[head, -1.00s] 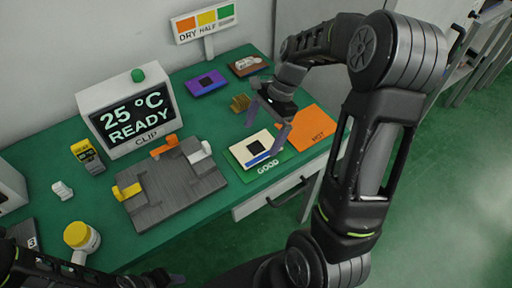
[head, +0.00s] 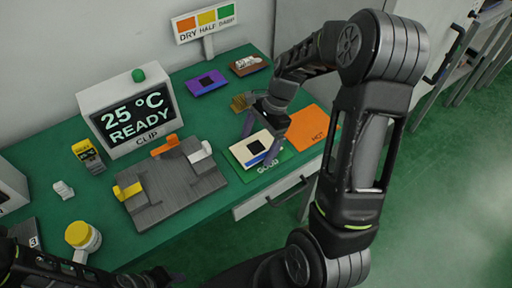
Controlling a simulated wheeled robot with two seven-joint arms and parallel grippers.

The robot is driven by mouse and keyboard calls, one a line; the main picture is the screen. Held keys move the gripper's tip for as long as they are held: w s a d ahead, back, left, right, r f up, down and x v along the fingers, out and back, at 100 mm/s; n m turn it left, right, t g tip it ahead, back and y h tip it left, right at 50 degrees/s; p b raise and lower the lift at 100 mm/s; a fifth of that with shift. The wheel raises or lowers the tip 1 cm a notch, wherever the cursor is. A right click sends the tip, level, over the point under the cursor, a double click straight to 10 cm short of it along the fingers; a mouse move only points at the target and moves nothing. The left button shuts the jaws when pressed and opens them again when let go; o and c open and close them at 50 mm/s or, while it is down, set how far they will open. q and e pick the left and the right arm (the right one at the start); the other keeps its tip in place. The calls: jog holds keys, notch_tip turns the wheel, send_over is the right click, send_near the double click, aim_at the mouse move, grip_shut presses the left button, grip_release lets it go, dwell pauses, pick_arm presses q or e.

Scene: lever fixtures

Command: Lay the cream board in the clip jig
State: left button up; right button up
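The cream board (head: 246,151), with a black square and a blue strip along its front edge, lies on the green GOOD mat (head: 284,157). My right gripper (head: 260,145) is over the board with its fingers apart, one toward the board's far left side and one toward its right side. I cannot tell whether the fingers touch it. The grey clip jig (head: 188,190) stands to the left of the mat, empty, with a yellow clip (head: 129,191), an orange clip (head: 165,147) and a white clip (head: 201,151). My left gripper (head: 160,278) shows only partly at the bottom edge.
A clip display (head: 133,112) reading 25 °C READY stands behind the jig. An orange HOT mat (head: 310,128) lies right of the GOOD mat. Purple (head: 206,83) and brown boards (head: 249,65) lie at the back. A yellow-lidded jar (head: 82,237) stands front left.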

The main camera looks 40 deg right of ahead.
aim_at(258, 146)
jog(key=c, duration=1.2)
notch_tip(258, 146, up, 10)
jog(key=shift+r, duration=0.1)
dwell(0.6)
